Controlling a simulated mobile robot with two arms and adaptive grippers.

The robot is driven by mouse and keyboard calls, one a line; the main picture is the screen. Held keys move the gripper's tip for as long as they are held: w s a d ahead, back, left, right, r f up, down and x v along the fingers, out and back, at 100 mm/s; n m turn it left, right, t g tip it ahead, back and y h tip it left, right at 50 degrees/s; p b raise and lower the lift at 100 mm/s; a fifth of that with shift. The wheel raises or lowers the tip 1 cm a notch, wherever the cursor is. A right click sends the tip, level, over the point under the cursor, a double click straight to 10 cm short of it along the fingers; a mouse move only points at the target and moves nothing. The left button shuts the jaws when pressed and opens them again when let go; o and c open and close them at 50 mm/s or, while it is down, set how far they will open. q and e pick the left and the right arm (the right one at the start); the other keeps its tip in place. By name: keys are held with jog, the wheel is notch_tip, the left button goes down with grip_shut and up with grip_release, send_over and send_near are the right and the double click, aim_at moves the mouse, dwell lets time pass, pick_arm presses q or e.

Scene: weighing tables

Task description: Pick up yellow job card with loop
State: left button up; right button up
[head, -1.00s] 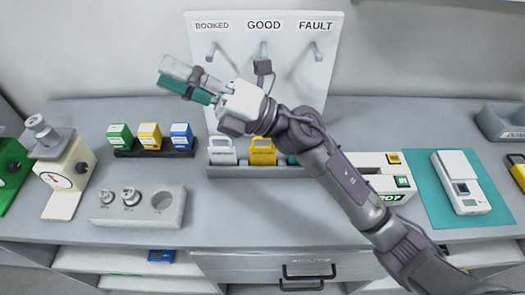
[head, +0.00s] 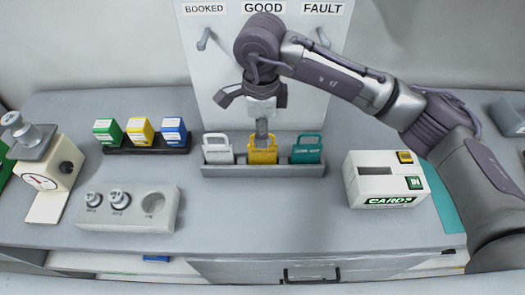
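The yellow job card (head: 263,155) with a loop at its top stands upright in a grey rack (head: 262,171), between a white looped card (head: 217,149) and a teal one (head: 307,149). My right gripper (head: 262,136) points down from above, its fingertips at the yellow card's loop. The fingers overlap each other in this view and hide part of the loop, so I cannot tell whether they grip it. My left gripper is not in view.
A white card box (head: 372,171) marked CARDS stands right of the rack. Behind is a pegboard (head: 228,95) labelled BOOKED, GOOD and FAULT. Small coloured boxes (head: 141,132), a weight block (head: 150,212) and a dial scale (head: 45,170) stand left. The bench in front of the rack is clear.

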aim_at(262, 151)
notch_tip(262, 151, down, 3)
jog(key=shift+r, duration=0.1)
jog(key=shift+f+p, duration=0.25)
jog(key=shift+p, duration=0.25)
notch_tip(262, 151, down, 4)
jog(key=shift+w+d+r+p, duration=0.1)
jog(key=shift+w+r+p, duration=0.1)
jog(key=shift+p, duration=0.85)
jog(key=shift+f, duration=0.55)
grip_shut()
